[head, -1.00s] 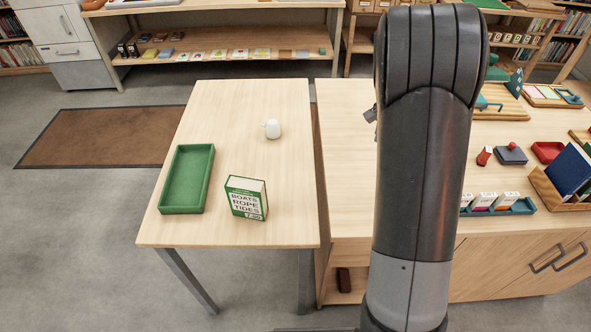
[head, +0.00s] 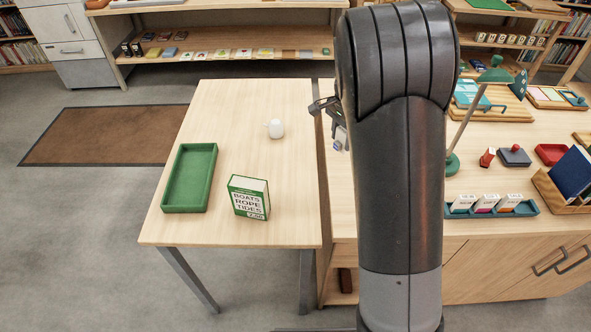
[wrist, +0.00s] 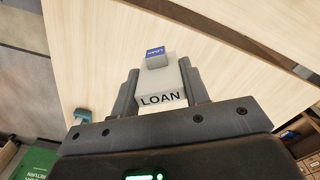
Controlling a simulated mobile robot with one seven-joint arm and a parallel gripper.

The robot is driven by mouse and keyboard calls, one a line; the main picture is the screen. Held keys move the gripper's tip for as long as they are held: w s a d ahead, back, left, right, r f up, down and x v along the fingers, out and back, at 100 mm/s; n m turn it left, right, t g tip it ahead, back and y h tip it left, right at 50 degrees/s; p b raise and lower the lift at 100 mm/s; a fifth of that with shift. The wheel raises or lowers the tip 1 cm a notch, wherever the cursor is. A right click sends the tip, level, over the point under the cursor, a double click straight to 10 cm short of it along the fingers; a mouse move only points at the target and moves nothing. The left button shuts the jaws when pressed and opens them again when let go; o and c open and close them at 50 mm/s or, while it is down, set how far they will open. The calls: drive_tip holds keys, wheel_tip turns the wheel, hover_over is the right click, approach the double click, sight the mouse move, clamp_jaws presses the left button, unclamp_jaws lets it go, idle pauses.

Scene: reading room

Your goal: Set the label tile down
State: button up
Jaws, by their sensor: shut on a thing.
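My gripper (wrist: 158,90) is shut on the label tile (wrist: 161,97), a pale block printed LOAN with a small blue lettered part (wrist: 155,56) at its far end. In the wrist view the tile sits between both fingers, with pale wood beyond it. I cannot tell how high it is above the wood. In the head view my gripper (head: 328,116) shows at the left of my arm, near the gap between the two tables. The tile is small there and partly hidden by the arm.
The right counter (head: 480,178) carries a teal rack (head: 522,209), a red tray (head: 551,154) and a lamp (head: 495,76).

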drive_tip(key=a+f+m, duration=0.2)
drive_tip(key=a, duration=0.2)
drive_tip(key=w+a+f+m, duration=0.1)
drive_tip(key=a+f+m, duration=0.1)
drive_tip(key=a, duration=0.2)
drive_tip(key=a+f+m, duration=0.2)
drive_tip(key=a+m, duration=0.1)
drive_tip(key=a, duration=0.2)
drive_tip(key=shift+w+f, duration=0.1)
drive_tip(key=shift+w, duration=0.2)
drive_tip(key=shift+f, duration=1.95)
drive_tip(key=shift+f, duration=0.15)
drive_tip(key=o, duration=1)
wheel_tip(320, 180, up, 12)
drive_tip(key=shift+r, duration=0.25)
